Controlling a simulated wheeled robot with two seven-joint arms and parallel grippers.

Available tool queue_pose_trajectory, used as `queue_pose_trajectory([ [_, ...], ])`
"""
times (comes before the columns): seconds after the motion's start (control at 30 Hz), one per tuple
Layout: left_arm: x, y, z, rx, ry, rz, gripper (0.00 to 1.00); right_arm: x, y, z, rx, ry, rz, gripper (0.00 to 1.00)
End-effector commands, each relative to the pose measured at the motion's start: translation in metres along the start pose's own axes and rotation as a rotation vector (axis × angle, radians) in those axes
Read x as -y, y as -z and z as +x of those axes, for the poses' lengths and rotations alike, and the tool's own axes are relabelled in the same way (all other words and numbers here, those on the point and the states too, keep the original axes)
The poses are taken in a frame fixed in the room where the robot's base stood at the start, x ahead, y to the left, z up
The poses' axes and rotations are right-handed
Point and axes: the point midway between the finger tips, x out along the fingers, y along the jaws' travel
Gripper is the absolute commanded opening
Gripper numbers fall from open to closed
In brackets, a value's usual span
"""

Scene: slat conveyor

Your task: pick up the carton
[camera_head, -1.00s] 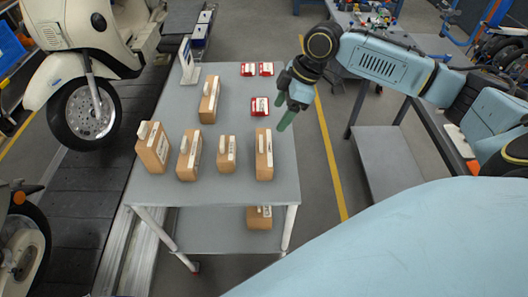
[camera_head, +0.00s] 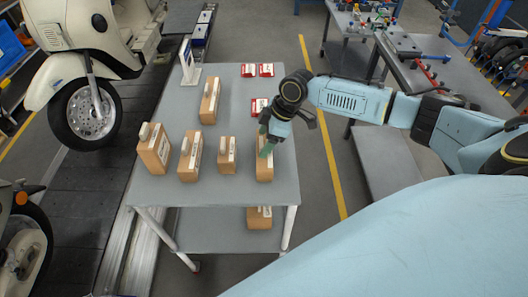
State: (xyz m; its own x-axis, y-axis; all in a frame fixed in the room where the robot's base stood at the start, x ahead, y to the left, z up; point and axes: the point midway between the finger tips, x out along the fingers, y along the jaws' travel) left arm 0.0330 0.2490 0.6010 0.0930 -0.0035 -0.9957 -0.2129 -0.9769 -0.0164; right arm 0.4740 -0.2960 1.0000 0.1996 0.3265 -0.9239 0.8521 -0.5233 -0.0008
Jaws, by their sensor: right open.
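Several brown cartons with white labels stand upright on a grey table. My right gripper (camera_head: 266,149), with green fingers, is open over the rightmost carton of the front row (camera_head: 264,170). Its fingers overlap the top of that carton in the view and hide part of it; I cannot tell whether they touch. To the left in the same row stand a small carton (camera_head: 227,160), a taller one (camera_head: 189,163) and a large one (camera_head: 156,155). Another carton (camera_head: 209,107) stands farther back. My left gripper is not in view.
Red-and-white boxes (camera_head: 249,70) lie at the back of the table, beside a small white-framed stand (camera_head: 188,62). Another carton (camera_head: 259,218) is on the lower shelf. A scooter (camera_head: 88,70) stands on the slat conveyor at left. The table's front strip (camera_head: 215,193) is clear.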

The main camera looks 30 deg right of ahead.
Motion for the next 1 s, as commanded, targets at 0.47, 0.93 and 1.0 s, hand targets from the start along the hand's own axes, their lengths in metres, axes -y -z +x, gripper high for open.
queue_pose_trajectory([
  [0.47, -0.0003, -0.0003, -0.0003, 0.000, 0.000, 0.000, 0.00, 0.0002, -0.0004, 0.0088, 0.001, 0.000, -0.001, 0.51],
  [0.93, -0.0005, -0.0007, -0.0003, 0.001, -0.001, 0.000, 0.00, 0.0000, -0.0001, 0.0083, 0.000, -0.001, -0.001, 0.10],
  [1.0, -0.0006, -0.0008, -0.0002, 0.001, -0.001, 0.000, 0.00, -0.0002, 0.0003, 0.0074, 0.000, -0.001, -0.001, 0.10],
])
